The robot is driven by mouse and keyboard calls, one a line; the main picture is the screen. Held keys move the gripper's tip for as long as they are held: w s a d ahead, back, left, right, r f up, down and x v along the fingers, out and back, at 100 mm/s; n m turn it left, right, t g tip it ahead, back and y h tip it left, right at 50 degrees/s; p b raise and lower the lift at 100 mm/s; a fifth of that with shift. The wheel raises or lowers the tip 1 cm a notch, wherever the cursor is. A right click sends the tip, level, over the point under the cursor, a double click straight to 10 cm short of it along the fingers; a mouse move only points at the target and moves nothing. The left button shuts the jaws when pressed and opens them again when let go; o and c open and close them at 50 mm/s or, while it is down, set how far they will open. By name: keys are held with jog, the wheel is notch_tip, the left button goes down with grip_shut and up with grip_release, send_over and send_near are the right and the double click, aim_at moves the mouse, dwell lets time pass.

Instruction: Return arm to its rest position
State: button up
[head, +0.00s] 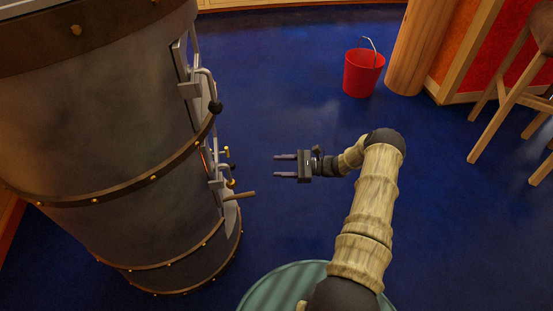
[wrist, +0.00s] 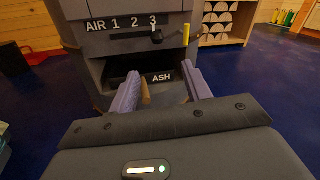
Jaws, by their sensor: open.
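My gripper (head: 285,166) is open and empty in the head view, held over the blue floor and pointing left at the stove. A clear gap lies between its fingertips and the stove. My arm reaches out from the bottom of the head view and bends at a dark elbow joint. In the wrist view my gripper's two fingers (wrist: 163,88) stand apart, with the stove front beyond them. The large dark metal stove (head: 110,130) with riveted bands fills the left of the head view.
The stove front has a slider marked AIR 1 2 3 (wrist: 125,24) and an ASH opening (wrist: 161,77). A wooden handle (head: 240,195) sticks out from it. A red bucket (head: 362,75) stands by a wooden post (head: 418,45). A stool (head: 513,95) is at right. Open floor surrounds my gripper.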

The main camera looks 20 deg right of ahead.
jog(key=s+a+r+n+g+h+p, duration=0.2)
jog(key=s+a+r+n+g+h, duration=0.15)
jog(key=r, duration=0.25)
jog(key=s+a+r+n+g+h+p, duration=0.3)
jog(key=a+r+n+g, duration=0.1)
jog(key=a+r, duration=0.15)
jog(key=s+r+n+t+h+p, duration=0.2)
jog(key=s+r+n+h+p, duration=0.3)
jog(key=s+r, duration=0.55)
jog(key=s+r+n+t+h+p, duration=0.25)
jog(key=s+r+n+h, duration=0.4)
jog(key=r, duration=0.75)
notch_tip(320, 180, up, 37)
jog(key=y+p, duration=0.1)
jog(key=p, duration=3.6)
jog(key=shift+a+f+n+g+p, duration=0.2)
jog(key=shift+a+n+g+p, duration=0.1)
jog(key=shift+n, duration=0.1)
jog(key=shift+w, duration=0.1)
